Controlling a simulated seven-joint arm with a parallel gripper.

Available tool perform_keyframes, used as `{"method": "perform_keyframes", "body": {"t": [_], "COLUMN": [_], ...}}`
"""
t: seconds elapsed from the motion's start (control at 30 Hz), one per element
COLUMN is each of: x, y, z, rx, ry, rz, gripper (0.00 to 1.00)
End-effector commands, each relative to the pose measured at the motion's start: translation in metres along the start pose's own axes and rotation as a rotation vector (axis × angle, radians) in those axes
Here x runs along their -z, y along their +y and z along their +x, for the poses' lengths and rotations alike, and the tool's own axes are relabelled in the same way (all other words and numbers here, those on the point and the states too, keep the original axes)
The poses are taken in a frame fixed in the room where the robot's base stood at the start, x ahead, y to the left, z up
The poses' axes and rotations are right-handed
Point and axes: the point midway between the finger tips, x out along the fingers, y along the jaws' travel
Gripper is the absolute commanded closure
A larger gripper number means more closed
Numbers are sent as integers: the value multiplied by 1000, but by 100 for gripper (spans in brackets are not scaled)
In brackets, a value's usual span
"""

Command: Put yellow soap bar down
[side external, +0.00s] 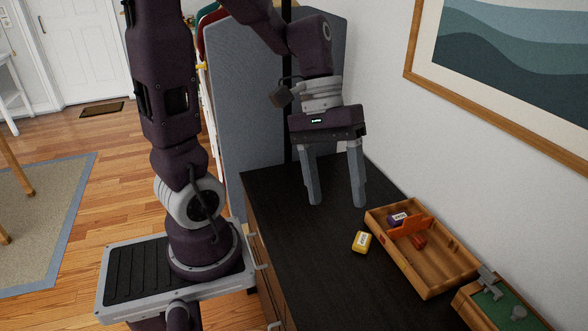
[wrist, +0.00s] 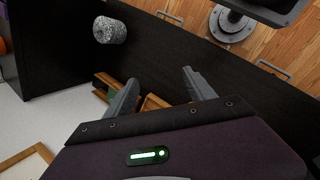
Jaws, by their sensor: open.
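The yellow soap bar (side external: 361,242) lies on the dark dresser top (side external: 300,259), just left of a wooden tray, with a pale label on its upper face. My gripper (side external: 337,204) is open and empty above the dresser, behind the soap bar and apart from it in the side view. In the wrist view my open fingers (wrist: 161,78) show with no soap between them. The soap bar cannot be made out in the wrist view.
The wooden tray (side external: 446,284) holds a dark purple labelled block (side external: 397,219) and an orange piece (side external: 411,227). A green-lined wooden box (side external: 525,318) stands at the lower right. A speckled grey cylinder (wrist: 110,30) shows in the wrist view. The wall borders the right side.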

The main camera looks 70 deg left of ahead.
Motion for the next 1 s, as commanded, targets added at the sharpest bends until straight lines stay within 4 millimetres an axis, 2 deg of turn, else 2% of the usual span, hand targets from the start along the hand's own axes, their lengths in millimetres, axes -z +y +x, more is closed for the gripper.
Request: {"method": "perform_keyframes", "body": {"t": [0.03,0.1,0.2,0.3,0.43,0.77,0.83,0.87,0.93,1.0], "x": [-22,-46,-64,-72,-75,-74,-69,-64,-40,-3], "y": [1,-4,-13,-18,-21,-21,-18,-16,-5,6], "z": [-10,-21,-36,-47,-52,-52,-52,-53,-52,-45], "rx": [67,153,227,259,271,272,284,296,341,397], "ry": [100,240,418,536,586,584,573,561,511,438], "rz": [159,356,563,678,724,721,731,742,792,868], "gripper": [37,37,37,37,35,35,35,35,35,35]}}
